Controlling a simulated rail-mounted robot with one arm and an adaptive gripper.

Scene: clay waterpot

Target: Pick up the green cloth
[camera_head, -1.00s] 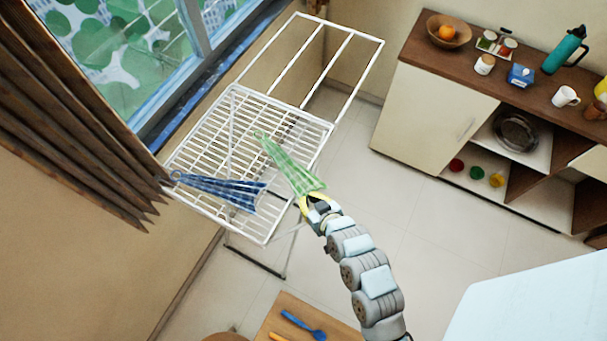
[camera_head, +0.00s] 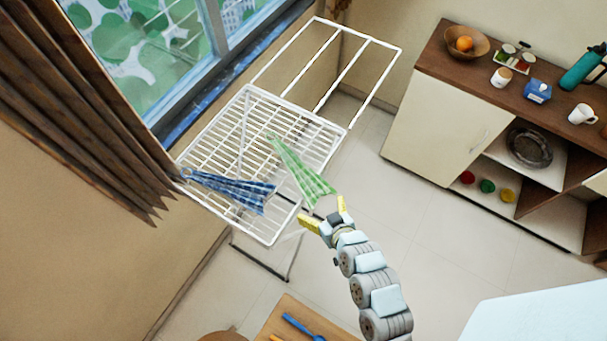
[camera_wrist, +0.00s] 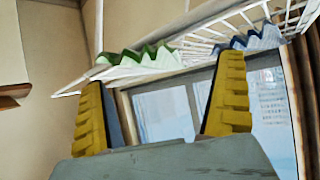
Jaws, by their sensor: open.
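The green checked cloth (camera_head: 302,174) lies spread on the white wire drying rack (camera_head: 225,110), with its wide lower end at the rack's right edge. My gripper (camera_head: 324,212) is open and empty, its yellow fingers spread just below that wide end. In the head view a small gap seems to lie between the fingers and the cloth. In the wrist view the green cloth's wavy edge (camera_wrist: 145,58) shows beyond and between the fingertips (camera_wrist: 165,75), apart from them.
A blue checked cloth (camera_head: 232,187) lies on the rack to the left of the green one. A window (camera_head: 150,60) and brown curtain (camera_head: 80,90) border the rack. A cabinet (camera_head: 440,130) stands at the right. A wooden surface (camera_head: 275,318) with a blue utensil is at the bottom.

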